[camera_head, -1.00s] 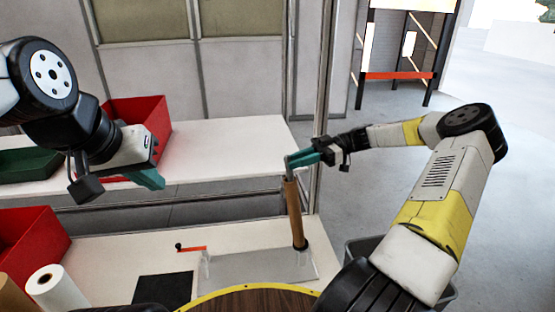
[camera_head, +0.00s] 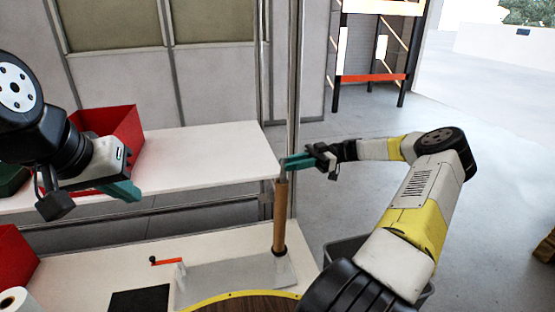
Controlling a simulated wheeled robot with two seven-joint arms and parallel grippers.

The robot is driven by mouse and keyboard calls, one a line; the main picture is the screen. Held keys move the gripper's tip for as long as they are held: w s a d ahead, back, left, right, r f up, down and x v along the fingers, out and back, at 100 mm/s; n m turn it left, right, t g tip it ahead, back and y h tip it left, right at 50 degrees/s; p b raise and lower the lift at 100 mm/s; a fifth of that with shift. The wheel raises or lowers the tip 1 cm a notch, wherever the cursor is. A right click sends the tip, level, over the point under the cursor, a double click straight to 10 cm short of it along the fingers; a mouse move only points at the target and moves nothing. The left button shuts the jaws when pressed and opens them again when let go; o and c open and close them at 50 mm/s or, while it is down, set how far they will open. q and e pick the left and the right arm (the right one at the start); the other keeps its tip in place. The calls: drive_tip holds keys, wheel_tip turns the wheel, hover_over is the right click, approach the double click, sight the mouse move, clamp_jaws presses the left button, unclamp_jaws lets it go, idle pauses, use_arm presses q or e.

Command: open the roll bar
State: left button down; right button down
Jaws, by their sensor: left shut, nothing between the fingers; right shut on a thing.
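The roll bar stands nearly upright at the right of the near bench, with a brown roll (camera_head: 280,217) around it and its metal tip (camera_head: 283,174) showing above. Its foot sits in a dark ring on a light metal base plate (camera_head: 225,283). My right gripper (camera_head: 287,165) is shut on the bar's top end, its teal fingers coming from the right. The fingers partly hide the tip. My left gripper (camera_head: 128,191) is shut and empty, in front of the back white shelf at left, well apart from the bar.
A red-handled crank (camera_head: 165,261) is left of the plate, near a black square (camera_head: 140,299). Red bins (camera_head: 112,127) stand at left, with a white roll (camera_head: 14,302) at lower left. A metal post (camera_head: 292,100) rises just behind the bar.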

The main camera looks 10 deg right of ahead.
drive_tip(key=c, duration=1.3)
unclamp_jaws()
drive_tip(key=w+d, duration=0.1)
drive_tip(key=d, duration=0.6)
drive_tip(key=shift+w+d+f, duration=0.2)
drive_tip(key=shift+w+d, duration=0.1)
drive_tip(key=shift+d, duration=0.05)
drive_tip(key=shift+s, duration=0.1)
